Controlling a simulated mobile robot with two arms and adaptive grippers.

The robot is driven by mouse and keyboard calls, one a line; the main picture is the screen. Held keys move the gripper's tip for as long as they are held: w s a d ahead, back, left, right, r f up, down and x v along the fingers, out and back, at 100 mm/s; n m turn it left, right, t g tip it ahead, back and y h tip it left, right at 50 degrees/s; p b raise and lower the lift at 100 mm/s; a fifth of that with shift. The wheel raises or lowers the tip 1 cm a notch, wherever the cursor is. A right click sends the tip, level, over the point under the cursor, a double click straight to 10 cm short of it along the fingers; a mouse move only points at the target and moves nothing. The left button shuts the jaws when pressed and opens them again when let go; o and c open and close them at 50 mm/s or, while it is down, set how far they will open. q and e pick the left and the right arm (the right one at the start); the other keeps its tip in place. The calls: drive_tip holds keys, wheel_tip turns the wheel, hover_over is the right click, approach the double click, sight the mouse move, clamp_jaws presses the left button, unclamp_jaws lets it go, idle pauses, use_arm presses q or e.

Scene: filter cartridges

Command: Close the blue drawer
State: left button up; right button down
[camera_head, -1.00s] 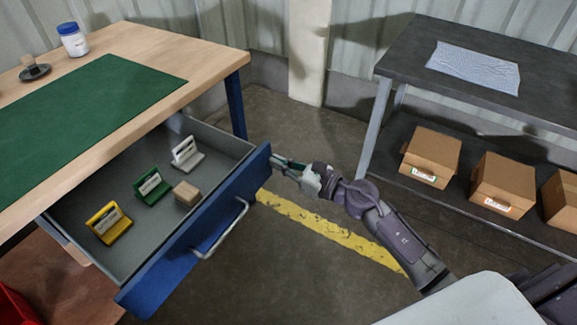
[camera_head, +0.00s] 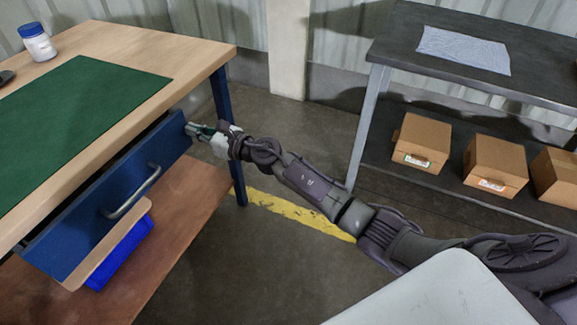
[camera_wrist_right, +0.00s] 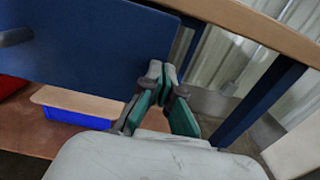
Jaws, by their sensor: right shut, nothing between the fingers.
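The blue drawer front (camera_head: 85,232) with its grey bar handle (camera_head: 132,192) stands close under the wooden tabletop's edge. A narrow dark strip shows between the tabletop and the top of the front, and the drawer's contents are hidden. My right gripper (camera_head: 191,129) is shut and empty, its fingertips at the far right end of the drawer front. My left gripper is not in view.
The workbench (camera_head: 190,55) carries a green mat (camera_head: 75,110) and a white jar (camera_head: 38,42). A blue bin (camera_head: 122,252) sits below the drawer. A dark shelf unit (camera_head: 390,50) with cardboard boxes (camera_head: 425,140) stands right. Floor between is open.

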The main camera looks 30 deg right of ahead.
use_arm(q)
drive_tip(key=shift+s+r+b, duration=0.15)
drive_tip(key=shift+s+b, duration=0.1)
drive_tip(key=shift+b, duration=0.1)
use_arm(e)
drive_tip(key=shift+r+x, duration=0.25)
drive_tip(key=shift+x, duration=1)
drive_tip(key=shift+r, duration=0.1)
